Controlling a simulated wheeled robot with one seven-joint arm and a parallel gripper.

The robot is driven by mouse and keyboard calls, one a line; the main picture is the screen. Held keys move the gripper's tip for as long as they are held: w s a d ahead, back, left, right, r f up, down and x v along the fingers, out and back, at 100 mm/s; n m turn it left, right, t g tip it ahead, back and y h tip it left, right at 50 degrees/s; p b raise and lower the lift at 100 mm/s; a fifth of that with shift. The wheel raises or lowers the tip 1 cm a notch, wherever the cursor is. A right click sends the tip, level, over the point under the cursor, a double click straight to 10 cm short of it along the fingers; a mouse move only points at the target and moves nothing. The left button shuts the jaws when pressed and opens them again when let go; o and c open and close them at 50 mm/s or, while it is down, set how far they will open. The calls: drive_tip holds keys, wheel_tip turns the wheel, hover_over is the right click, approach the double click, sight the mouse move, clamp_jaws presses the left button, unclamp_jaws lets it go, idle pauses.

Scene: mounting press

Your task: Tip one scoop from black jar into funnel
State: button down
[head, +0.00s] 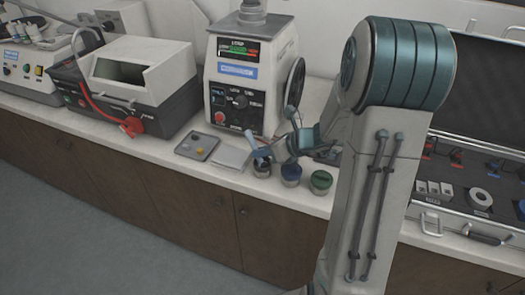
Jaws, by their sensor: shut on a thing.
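The black jar (262,166) stands open near the counter's front edge, below the mounting press (240,85). A blue jar (291,174) and a green jar (321,183) stand to its right. My gripper (270,150) is just above and beside the black jar, small and partly merged with my wrist in the picture. It is shut on a thin blue-grey scoop (257,138), which slants over the black jar's mouth. The scoop's bowl and any powder in it cannot be made out. A grey, flared piece (252,8) on top of the press may be the funnel; its top is cut off.
A grey tray (197,146) with small round pieces and a pale flat block (231,158) lie left of the jars. A cutting machine (125,80) with a red hose stands further left. An open case (465,190) lies at right. My arm hides the counter's middle right.

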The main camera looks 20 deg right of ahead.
drive_tip(key=shift+r+p, duration=2.85)
drive_tip(key=shift+r, duration=0.45)
